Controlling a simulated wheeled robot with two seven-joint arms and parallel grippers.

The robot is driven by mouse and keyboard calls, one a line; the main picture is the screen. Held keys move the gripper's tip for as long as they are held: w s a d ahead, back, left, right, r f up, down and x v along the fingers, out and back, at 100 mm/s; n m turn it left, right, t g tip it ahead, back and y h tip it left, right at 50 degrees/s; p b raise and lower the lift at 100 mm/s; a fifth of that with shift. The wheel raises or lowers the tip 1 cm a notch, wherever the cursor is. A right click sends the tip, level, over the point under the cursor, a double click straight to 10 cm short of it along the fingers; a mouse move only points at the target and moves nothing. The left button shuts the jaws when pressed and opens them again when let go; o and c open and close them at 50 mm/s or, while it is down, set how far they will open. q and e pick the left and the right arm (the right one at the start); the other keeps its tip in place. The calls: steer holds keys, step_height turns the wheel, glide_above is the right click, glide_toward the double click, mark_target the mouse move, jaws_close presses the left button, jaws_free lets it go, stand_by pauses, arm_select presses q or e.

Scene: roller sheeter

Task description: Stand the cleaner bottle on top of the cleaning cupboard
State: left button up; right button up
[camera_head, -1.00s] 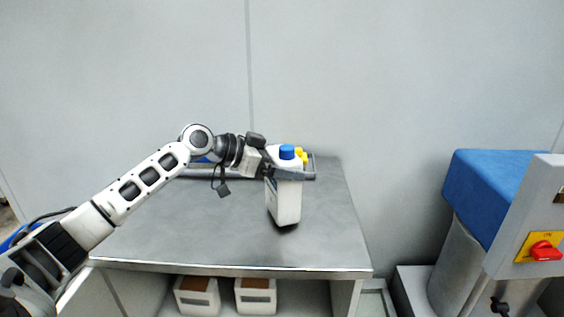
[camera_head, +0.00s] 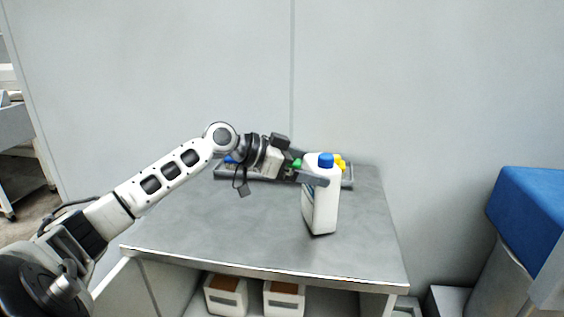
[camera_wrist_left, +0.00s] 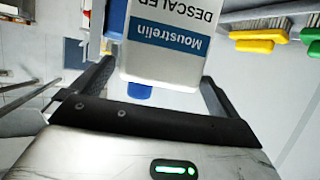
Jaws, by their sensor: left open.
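The cleaner bottle (camera_head: 322,207) is white with a blue cap. It appears to stand upright on the grey top of the cleaning cupboard (camera_head: 240,225), right of the middle. My left gripper (camera_head: 312,179) is open at the bottle's upper part. In the left wrist view the bottle (camera_wrist_left: 165,62), with a blue and white "Moustrelin Descaler" label upside down, shows between the spread fingers of my left gripper (camera_wrist_left: 155,86). My right gripper is not in view.
A grey tray (camera_head: 347,181) with coloured brushes lies at the back of the top, behind the bottle. White boxes (camera_head: 284,299) stand on the shelf below. A blue-covered machine (camera_head: 530,215) is at the right. The top's left and front areas are clear.

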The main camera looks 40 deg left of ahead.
arm_select(q)
steer(key=b+v, duration=0.2)
steer(key=v, duration=0.6)
steer(key=shift+s, duration=0.15)
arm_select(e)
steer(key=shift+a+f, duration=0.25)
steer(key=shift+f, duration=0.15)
arm_select(q)
steer(key=shift+r, duration=0.1)
